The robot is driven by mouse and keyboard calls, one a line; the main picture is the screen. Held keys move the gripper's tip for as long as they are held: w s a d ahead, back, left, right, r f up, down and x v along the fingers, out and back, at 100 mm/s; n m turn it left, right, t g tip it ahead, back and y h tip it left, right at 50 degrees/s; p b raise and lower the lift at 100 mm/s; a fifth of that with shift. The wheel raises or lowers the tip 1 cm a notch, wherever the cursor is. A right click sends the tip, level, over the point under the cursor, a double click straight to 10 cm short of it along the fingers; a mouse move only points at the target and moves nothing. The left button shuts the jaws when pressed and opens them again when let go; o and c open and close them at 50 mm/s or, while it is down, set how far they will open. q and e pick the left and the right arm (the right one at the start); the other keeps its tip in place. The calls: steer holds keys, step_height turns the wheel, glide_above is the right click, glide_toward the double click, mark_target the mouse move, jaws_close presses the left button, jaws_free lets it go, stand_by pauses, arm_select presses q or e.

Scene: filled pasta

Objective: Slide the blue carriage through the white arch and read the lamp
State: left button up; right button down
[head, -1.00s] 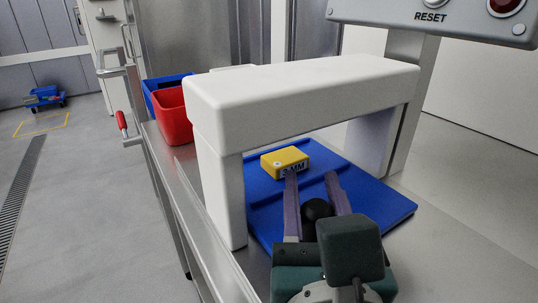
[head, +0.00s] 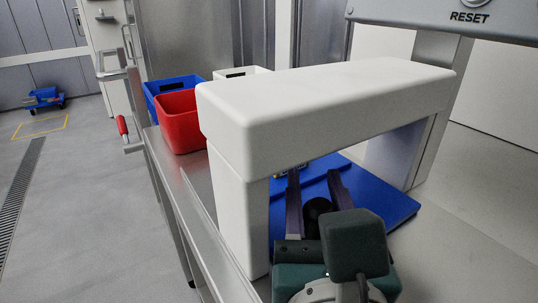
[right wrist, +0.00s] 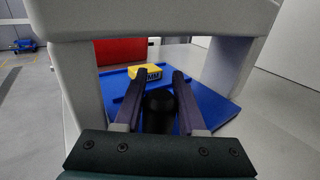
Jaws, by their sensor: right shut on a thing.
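The blue carriage (head: 388,203) is a flat plate lying under and in front of the white arch (head: 320,105). A yellow block (right wrist: 145,72) with black lettering sits on it. In the head view the arch's beam hides most of that block. My right gripper (head: 314,175) is shut on the carriage's black knob (head: 317,208), which also shows in the right wrist view (right wrist: 158,103) between the fingers. The fingertips reach in under the beam. My left gripper is not in view. No lamp can be made out.
A grey panel marked RESET (head: 455,22) hangs above right on a post. Red (head: 180,122), blue (head: 163,88) and white (head: 250,71) bins stand beyond the arch on the left. The steel bench edge runs along the left, with open floor beyond.

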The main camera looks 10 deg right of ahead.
steer(key=shift+w+a, duration=0.15)
steer(key=c, duration=0.6)
jaws_free()
steer(key=shift+o, duration=0.5)
